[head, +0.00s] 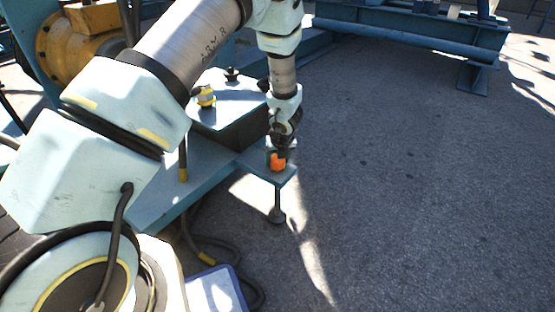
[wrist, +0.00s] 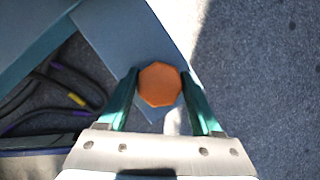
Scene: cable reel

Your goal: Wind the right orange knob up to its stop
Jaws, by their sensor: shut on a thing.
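The orange knob (head: 278,161) sits on a small blue-grey ledge (head: 256,169) in the head view. In the wrist view the orange knob (wrist: 160,84) shows from above as a many-sided orange cap. My gripper (head: 281,146) comes down over it from above, and in the wrist view my gripper (wrist: 160,92) has one green finger on each side of the knob, shut on it. The fingertips are partly hidden by my wrist in the head view. No mark on the knob shows how far it is turned.
A blue-grey box (head: 235,115) with a yellow fitting (head: 206,96) and a black knob (head: 231,74) stands left of the ledge. Dark cables (head: 213,258) lie on the ground below. A blue steel frame (head: 400,40) stands behind. Open asphalt (head: 430,190) lies to the right.

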